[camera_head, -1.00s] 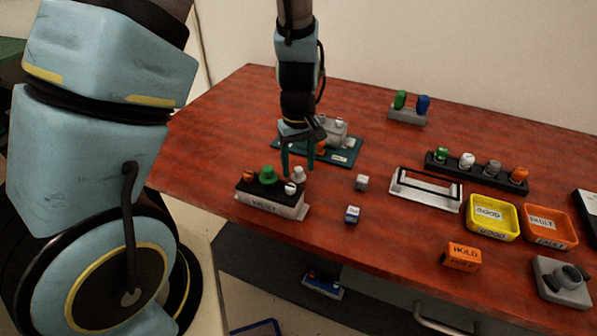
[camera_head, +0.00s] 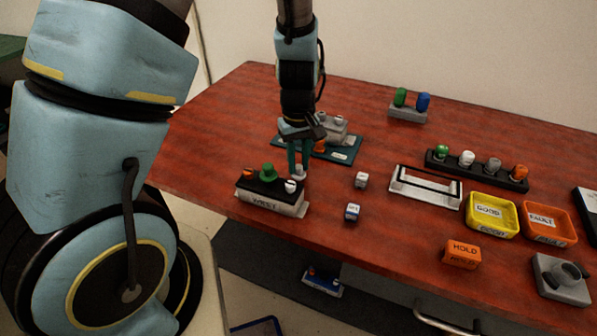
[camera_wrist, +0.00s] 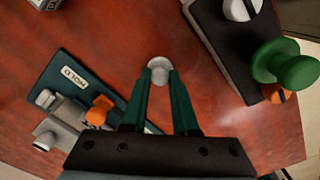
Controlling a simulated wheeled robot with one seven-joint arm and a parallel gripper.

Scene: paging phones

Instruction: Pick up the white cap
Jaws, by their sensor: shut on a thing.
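My gripper (camera_head: 299,168) points down, shut on a small whitish cap (camera_head: 300,171) at its fingertips. In the wrist view, the cap (camera_wrist: 159,67) sits between the tips of the two green fingers (camera_wrist: 158,78), with red table behind it. The fingers partly cover the cap's sides. In the head view, it shows at the back right edge of a black-topped block (camera_head: 272,208); contact with the block cannot be told. That block carries a green cap (camera_head: 267,171), an orange piece (camera_head: 247,173) and another white piece (camera_head: 290,186).
A teal HOLD board (camera_head: 345,156) with a grey fixture lies behind my gripper. Further right are a white frame (camera_head: 425,201), a dark cap rack (camera_head: 450,169), and yellow (camera_head: 491,237) and orange (camera_head: 547,241) trays.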

